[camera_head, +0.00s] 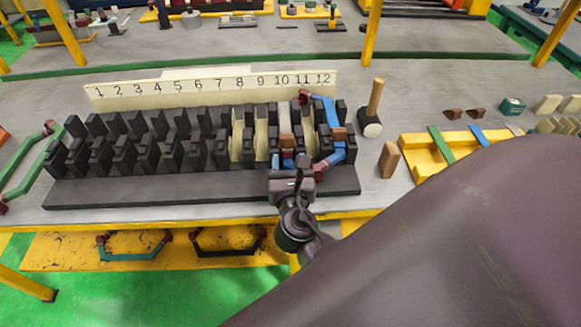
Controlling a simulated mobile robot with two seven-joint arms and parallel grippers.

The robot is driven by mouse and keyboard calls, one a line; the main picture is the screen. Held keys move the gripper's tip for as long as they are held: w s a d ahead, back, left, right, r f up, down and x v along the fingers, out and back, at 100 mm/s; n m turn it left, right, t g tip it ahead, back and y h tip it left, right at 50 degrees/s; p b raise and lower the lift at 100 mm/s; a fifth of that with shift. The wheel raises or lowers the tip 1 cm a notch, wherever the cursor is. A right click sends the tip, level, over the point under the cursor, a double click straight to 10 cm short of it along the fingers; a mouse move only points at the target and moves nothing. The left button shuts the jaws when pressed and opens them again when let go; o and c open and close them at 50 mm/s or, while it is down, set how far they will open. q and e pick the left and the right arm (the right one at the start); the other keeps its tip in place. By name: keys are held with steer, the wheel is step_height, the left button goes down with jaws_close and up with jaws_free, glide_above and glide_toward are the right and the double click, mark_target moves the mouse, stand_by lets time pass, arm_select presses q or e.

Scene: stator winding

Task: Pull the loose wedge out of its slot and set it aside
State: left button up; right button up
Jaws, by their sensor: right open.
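The black stator block (110,190) stands on the grey bench with two rows of dark teeth, behind it a board (150,92) numbered 1 to 12. Cream liners (261,135) show in a few slots toward the right. A grey-tan strip with a brown end (286,140) lies in a slot near number 10; it may be the loose wedge, but I cannot tell. A blue coil (326,106) with dark red ends sits at the right slots. My right gripper (291,168) is open at the block's front edge, near that strip's front end; its fingertips are small and partly hidden. My left gripper is out of view.
A mallet (372,122) and an upright wooden block (388,160) stand right of the stator. A yellow tray (425,155) holds green and blue bars. A green coil (22,170) lies at the left. My right arm covers the lower right.

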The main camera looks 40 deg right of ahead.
mark_target(287, 139)
steer(key=x, duration=0.7)
steer(key=shift+w+d, duration=0.15)
steer(key=c, duration=0.7)
